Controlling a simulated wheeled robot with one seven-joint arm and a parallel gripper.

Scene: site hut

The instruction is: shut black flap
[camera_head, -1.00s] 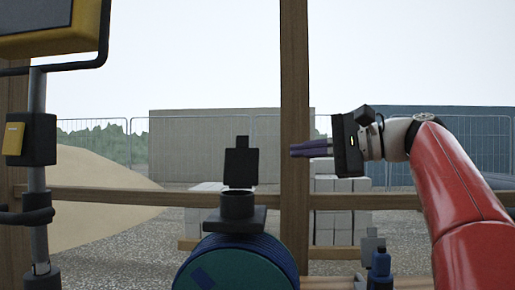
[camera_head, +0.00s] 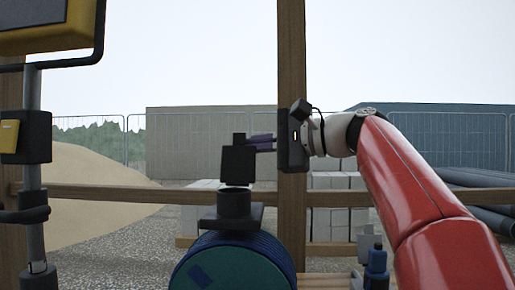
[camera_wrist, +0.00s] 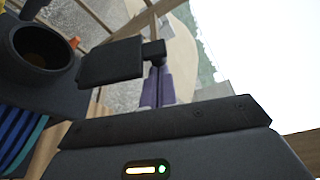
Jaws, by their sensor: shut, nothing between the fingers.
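The black flap (camera_head: 238,164) stands up, open, behind a round black collar (camera_head: 234,201) on top of a blue-green drum (camera_head: 226,262). A small tab (camera_head: 239,138) sticks up from its top edge. My gripper (camera_head: 254,143) is shut and empty, its purple fingers pointing left at the flap's upper right side. In the wrist view the fingertips (camera_wrist: 157,72) reach the flap's tab (camera_wrist: 153,52), which hides part of them; I cannot tell whether they touch. The flap (camera_wrist: 110,62) stands clear of the collar's open mouth (camera_wrist: 43,47).
A wooden post (camera_head: 291,70) rises behind my gripper, with a wooden rail (camera_head: 100,192) across. A blue bottle (camera_head: 376,268) stands right of the drum. A metal pole (camera_head: 35,100) with a yellow-framed panel is at left. Air above the flap is free.

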